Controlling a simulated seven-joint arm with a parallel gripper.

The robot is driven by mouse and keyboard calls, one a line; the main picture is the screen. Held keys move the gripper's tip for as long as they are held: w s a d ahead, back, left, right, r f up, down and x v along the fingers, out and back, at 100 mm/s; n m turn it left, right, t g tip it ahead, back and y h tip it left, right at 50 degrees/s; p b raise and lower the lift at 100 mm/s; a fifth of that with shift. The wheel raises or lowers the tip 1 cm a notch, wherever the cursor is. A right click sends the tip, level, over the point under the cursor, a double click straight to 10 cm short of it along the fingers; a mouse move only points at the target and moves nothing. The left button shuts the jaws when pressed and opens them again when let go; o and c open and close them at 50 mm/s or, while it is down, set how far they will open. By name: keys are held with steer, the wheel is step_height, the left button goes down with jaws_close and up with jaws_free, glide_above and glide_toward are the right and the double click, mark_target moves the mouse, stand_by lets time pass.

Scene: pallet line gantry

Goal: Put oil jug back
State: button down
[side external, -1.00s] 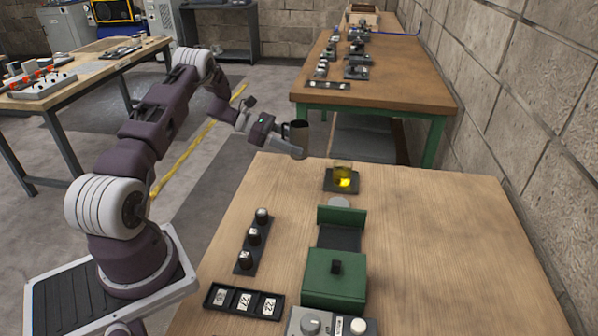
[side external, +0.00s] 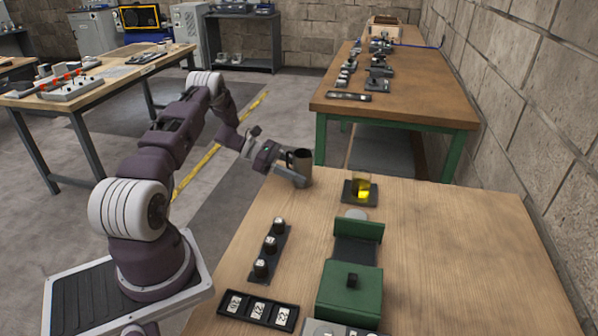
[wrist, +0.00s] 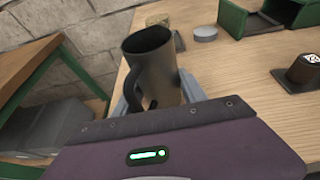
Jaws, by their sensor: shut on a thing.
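A dark grey-brown jug (side external: 302,167) with an open top and a side handle is held upright at the table's far left corner. It also shows large in the wrist view (wrist: 153,72), with its handle towards me. My gripper (side external: 290,172) is shut on the jug from the left side. I cannot tell whether the jug's base touches the wooden table (side external: 450,240).
A glass with yellow contents (side external: 362,188) stands on a dark pad right of the jug. Nearer are a green box (side external: 348,291), a row of dark knobbed pieces (side external: 270,243) and a numbered tray (side external: 258,309). The table's right side is clear.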

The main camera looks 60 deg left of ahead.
steer(key=shift+f, duration=0.1)
steer(key=c, duration=0.6)
jaws_free()
steer(key=shift+c, duration=0.2)
